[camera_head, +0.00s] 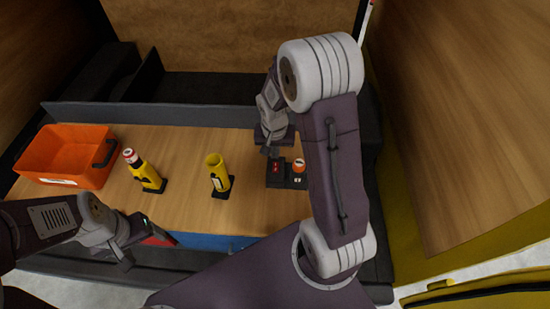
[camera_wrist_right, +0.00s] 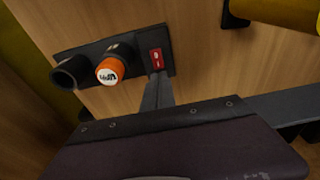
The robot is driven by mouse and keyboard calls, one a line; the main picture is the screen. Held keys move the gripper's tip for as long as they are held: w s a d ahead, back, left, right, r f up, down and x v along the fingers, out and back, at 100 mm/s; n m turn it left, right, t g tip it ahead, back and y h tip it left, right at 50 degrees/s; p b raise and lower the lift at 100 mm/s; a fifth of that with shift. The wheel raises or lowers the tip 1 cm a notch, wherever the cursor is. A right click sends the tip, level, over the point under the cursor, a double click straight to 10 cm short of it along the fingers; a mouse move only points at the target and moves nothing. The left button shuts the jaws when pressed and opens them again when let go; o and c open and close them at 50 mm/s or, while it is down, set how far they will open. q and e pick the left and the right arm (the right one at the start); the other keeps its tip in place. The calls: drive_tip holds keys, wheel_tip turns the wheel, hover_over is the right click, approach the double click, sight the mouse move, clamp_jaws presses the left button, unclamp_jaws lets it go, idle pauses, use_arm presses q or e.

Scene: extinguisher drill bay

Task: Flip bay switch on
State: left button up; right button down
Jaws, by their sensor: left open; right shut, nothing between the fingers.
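The bay switch (camera_head: 276,168) is a small red rocker on a dark panel (camera_head: 286,183) at the right of the table. In the right wrist view the red switch (camera_wrist_right: 156,58) sits at the panel's right end, beside an orange-capped item. My right gripper (camera_head: 268,152) is shut and empty, just beside the switch. In the wrist view its fingertips (camera_wrist_right: 158,77) point at the switch's lower edge; whether they touch it I cannot tell. My left gripper (camera_head: 143,245) is open and empty at the table's front left edge.
An orange bin (camera_head: 68,155) stands at the table's left. A yellow holder (camera_head: 147,178) with a red-and-white-topped item and another yellow holder (camera_head: 217,172) stand mid-table. The orange-capped item (camera_wrist_right: 109,71) sits in the panel beside an empty dark cup (camera_wrist_right: 70,73).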

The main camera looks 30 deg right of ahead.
sight(275, 164)
drive_tip(key=f, duration=0.5)
drive_tip(key=shift+d+f, duration=0.1)
drive_tip(key=shift+d, duration=0.1)
drive_tip(key=shift+w+f, duration=0.3)
drive_tip(key=shift+f, duration=0.05)
use_arm(q)
drive_tip(key=shift+s+r, duration=0.3)
drive_tip(key=shift+r, duration=0.15)
use_arm(e)
drive_tip(key=shift+s+r, duration=0.1)
drive_tip(key=shift+s, duration=0.05)
